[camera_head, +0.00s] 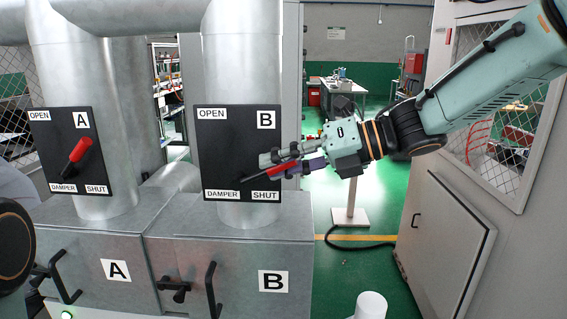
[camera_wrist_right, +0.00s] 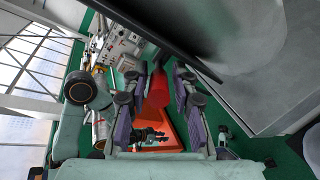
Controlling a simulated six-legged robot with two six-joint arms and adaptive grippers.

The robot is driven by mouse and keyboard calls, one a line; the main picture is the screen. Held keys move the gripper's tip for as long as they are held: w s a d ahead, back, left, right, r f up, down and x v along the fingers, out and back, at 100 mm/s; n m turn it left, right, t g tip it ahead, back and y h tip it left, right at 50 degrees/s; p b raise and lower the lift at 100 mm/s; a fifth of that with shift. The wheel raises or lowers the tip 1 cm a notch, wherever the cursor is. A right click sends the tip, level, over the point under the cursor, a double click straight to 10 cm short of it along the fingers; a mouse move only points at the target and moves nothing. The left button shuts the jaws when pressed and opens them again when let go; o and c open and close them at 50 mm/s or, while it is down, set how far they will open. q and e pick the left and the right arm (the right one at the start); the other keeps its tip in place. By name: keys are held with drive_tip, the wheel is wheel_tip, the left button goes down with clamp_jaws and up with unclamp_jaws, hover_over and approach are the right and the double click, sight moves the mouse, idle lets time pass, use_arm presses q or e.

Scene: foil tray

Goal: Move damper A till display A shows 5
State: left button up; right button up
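Damper A's plate (camera_head: 50,140) is black, on the left duct, marked OPEN at top left and SHUT at bottom right. Its red handle (camera_head: 79,151) points up and right from its pivot, with no gripper near it. Damper B's plate (camera_head: 225,130) is on the middle duct. Its red handle (camera_head: 284,170) points right and slightly up. My right gripper (camera_head: 277,163) is at this handle, with a finger on either side. In the right wrist view the red handle (camera_wrist_right: 158,90) lies between the fingers, which look apart from it. No readable display A shows. My left gripper is not seen.
Grey metal boxes marked A (camera_head: 115,270) and B (camera_head: 272,281), with black handles, stand below the ducts. A white cylinder (camera_head: 370,305) is at the bottom. A grey cabinet (camera_head: 445,225) stands on the right.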

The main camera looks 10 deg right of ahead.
drive_tip(key=shift+w+a, duration=0.1)
drive_tip(key=shift+w, duration=0.05)
drive_tip(key=shift+s+d+r, duration=0.15)
drive_tip(key=shift+s+d, duration=0.1)
drive_tip(key=shift+d, duration=0.05)
drive_tip(key=v, duration=1.1)
drive_tip(key=shift+d, duration=0.15)
idle(0.3)
